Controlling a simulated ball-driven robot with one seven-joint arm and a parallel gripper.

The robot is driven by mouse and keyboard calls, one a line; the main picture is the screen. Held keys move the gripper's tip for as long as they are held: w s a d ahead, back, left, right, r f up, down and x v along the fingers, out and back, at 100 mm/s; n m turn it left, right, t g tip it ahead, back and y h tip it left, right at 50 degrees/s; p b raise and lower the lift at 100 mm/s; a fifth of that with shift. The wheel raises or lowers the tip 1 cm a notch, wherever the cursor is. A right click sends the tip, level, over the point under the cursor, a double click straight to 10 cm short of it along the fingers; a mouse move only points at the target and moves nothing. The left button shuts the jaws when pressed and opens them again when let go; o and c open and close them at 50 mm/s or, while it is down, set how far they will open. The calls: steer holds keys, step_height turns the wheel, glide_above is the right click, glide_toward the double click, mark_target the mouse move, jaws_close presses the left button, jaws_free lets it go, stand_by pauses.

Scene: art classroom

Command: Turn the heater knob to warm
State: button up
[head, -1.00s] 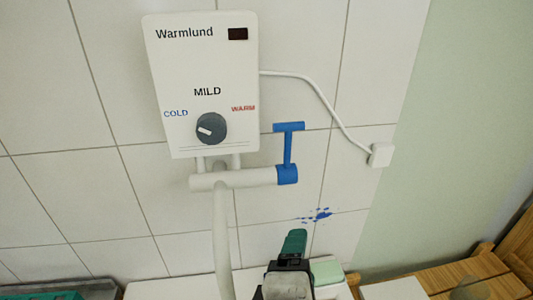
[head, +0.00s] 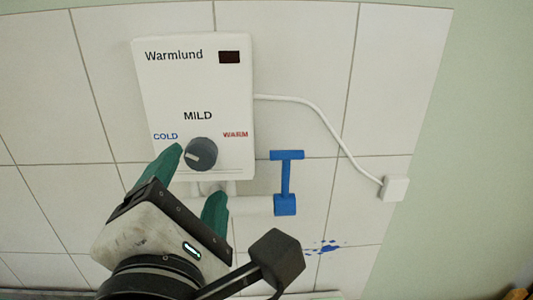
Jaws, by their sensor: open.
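The heater (head: 165,85) is a white box labelled Warmlund on the tiled wall. Its round dark grey knob (head: 203,155) sits low on the front, with MILD above, COLD at left and WARM at right. The knob's white pointer mark is on its left side, toward COLD. My gripper (head: 192,178) has two green fingers and is open. One fingertip shows just left of the knob and the other below it. Whether either finger touches the knob cannot be told. The gripper hides part of the white pipe below the heater.
A blue T-shaped tap handle (head: 286,180) stands right of the gripper, below the heater's right edge. A white cable (head: 325,123) runs from the heater to a white wall box (head: 394,188). Blue splashes (head: 325,247) mark the tiles. The wall to the right is clear.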

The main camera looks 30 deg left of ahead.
mark_target(201, 160)
steer(key=shift+b+x, duration=0.3)
steer(key=shift+x, duration=2.1)
steer(key=c, duration=1.1)
steer(key=shift+o, duration=0.2)
